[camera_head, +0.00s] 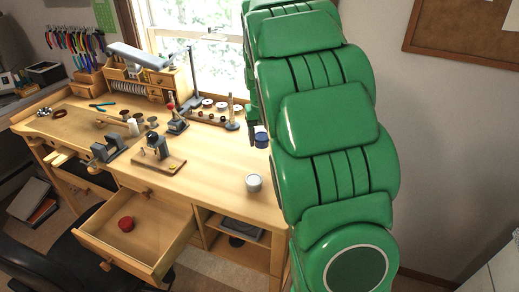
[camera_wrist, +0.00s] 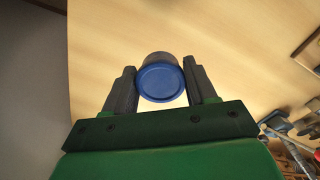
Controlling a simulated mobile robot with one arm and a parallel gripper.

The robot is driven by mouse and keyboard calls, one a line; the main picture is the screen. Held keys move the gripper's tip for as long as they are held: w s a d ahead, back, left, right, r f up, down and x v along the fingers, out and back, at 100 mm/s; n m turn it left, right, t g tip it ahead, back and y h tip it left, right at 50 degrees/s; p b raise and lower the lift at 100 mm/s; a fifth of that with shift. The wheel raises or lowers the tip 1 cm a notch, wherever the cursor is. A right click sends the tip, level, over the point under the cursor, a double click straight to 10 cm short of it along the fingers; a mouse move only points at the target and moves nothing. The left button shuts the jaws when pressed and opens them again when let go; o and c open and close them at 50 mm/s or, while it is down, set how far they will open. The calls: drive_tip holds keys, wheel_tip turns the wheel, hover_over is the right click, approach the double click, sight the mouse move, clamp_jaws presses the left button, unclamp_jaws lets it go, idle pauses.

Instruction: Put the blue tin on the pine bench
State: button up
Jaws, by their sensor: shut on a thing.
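The blue tin (camera_wrist: 161,82) is between the two dark fingers of my gripper (camera_wrist: 162,88) in the wrist view, and my gripper is shut on it. In the head view the tin (camera_head: 261,139) shows as a small dark blue shape at the left edge of my green arm, which hides most of my gripper. The pine bench (camera_head: 222,165) spreads below, its pale wood top also filling much of the wrist view (camera_wrist: 225,35). I cannot tell the exact gap between tin and bench top.
A grey-white tin (camera_head: 254,182) stands near the bench's front right. A drawer (camera_head: 150,240) is pulled open with a red tin (camera_head: 126,224) inside. A small tool on a wooden base (camera_head: 160,158), a vise (camera_head: 108,150) and a spool rack (camera_head: 215,113) stand on the bench. Bare top lies around the grey-white tin.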

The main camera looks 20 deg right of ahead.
hover_over(260, 157)
drive_tip(key=shift+s+a+f, duration=0.1)
drive_tip(key=shift+s+f, duration=0.05)
drive_tip(key=shift+f, duration=2.3)
wheel_tip(260, 157, down, 3)
drive_tip(key=shift+f, duration=0.2)
drive_tip(key=o, duration=1.1)
drive_tip(key=shift+c, duration=0.2)
drive_tip(key=shift+r, duration=0.1)
wheel_tip(260, 157, up, 12)
